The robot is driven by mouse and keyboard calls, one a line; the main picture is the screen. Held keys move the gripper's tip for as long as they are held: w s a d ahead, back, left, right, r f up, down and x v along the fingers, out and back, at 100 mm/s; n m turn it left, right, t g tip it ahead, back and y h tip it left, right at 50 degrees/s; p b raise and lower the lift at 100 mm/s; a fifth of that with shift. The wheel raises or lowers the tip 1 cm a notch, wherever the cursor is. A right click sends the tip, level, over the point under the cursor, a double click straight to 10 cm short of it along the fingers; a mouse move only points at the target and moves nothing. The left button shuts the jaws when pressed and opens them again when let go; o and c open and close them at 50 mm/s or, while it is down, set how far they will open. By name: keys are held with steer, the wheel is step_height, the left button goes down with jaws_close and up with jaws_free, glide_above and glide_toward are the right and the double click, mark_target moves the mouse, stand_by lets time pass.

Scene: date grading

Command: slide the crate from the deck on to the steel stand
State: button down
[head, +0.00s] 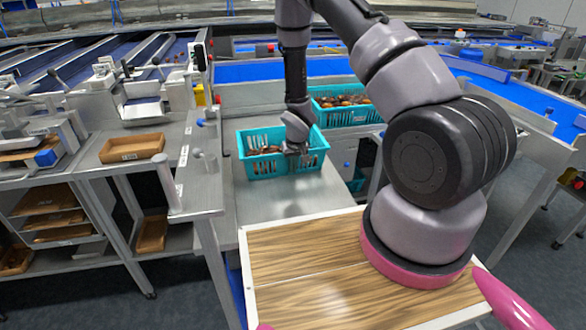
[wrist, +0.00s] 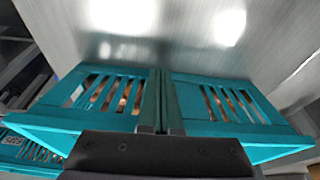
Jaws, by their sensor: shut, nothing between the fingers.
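The teal slotted crate (head: 258,166) holds brown dates and sits upright on a bare steel top (head: 285,207) in the head view. In the wrist view the crate's slotted wall (wrist: 212,100) fills the middle, with shiny steel past it. I cannot make out where the deck ends and the stand begins.
A second teal crate of dates (head: 343,113) stands behind and right. A brown tray (head: 132,148) lies on the bench to the left. A steel post (head: 166,180) rises left of the steel top. The steel in front of the crate is clear.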

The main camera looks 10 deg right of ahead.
steer(key=w, duration=1)
steer(key=w+a, duration=0.1)
steer(key=w, duration=2)
steer(key=shift+a, duration=0.15)
